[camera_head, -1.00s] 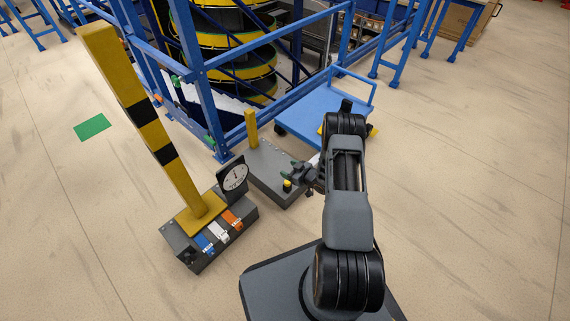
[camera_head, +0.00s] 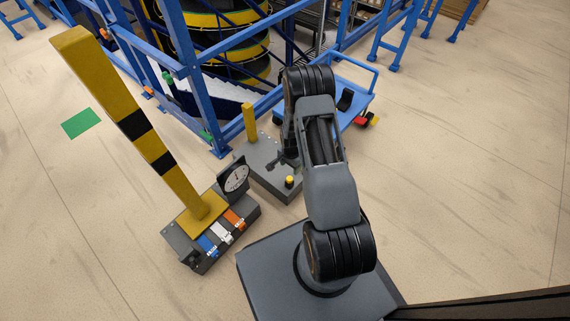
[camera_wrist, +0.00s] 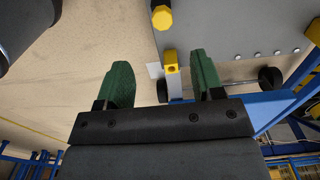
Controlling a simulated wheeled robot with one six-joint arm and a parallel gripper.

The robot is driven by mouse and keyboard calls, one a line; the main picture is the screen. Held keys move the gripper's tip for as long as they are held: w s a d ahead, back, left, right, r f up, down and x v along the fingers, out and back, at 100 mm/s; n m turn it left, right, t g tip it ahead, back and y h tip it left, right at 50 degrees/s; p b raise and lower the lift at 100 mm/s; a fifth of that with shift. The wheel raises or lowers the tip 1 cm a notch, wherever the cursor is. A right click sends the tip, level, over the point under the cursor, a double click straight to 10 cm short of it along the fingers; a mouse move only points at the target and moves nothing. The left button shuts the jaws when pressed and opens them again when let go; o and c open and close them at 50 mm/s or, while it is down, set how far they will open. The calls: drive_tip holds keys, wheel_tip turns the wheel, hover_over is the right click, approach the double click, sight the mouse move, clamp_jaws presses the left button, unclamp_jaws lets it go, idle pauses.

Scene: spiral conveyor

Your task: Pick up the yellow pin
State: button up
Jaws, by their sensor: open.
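A small yellow pin (camera_head: 289,181) with a dark collar stands near the front corner of a grey box (camera_head: 262,180). A taller yellow post (camera_head: 250,123) rises from the box's far corner. In the wrist view, a yellow rounded piece (camera_wrist: 161,18) shows at the top, and a yellow block-like piece (camera_wrist: 172,70) lies in line with the gap between my fingers. My gripper (camera_head: 273,164) is over the box, partly hidden by my arm. Its green fingers (camera_wrist: 160,80) are apart with nothing visibly clamped. I cannot tell how far the pin is below them.
A striped yellow-black column (camera_head: 140,130) on a dark base with a dial (camera_head: 236,178) stands left of the box. Blue railing (camera_head: 205,100) and the spiral conveyor (camera_head: 225,45) are behind. A blue cart (camera_head: 350,75) is at right. Floor at far right is clear.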

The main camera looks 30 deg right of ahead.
sight(290, 179)
wheel_tip(290, 179, down, 12)
drive_tip(key=b, duration=0.4)
drive_tip(key=shift+b, duration=0.4)
drive_tip(key=shift+c, duration=0.3)
drive_tip(key=c, duration=0.9)
drive_tip(key=o, duration=1)
drive_tip(key=shift+c, duration=0.2)
wheel_tip(290, 179, up, 14)
drive_tip(key=p, duration=0.9)
wheel_tip(290, 179, down, 14)
drive_tip(key=b, duration=0.6)
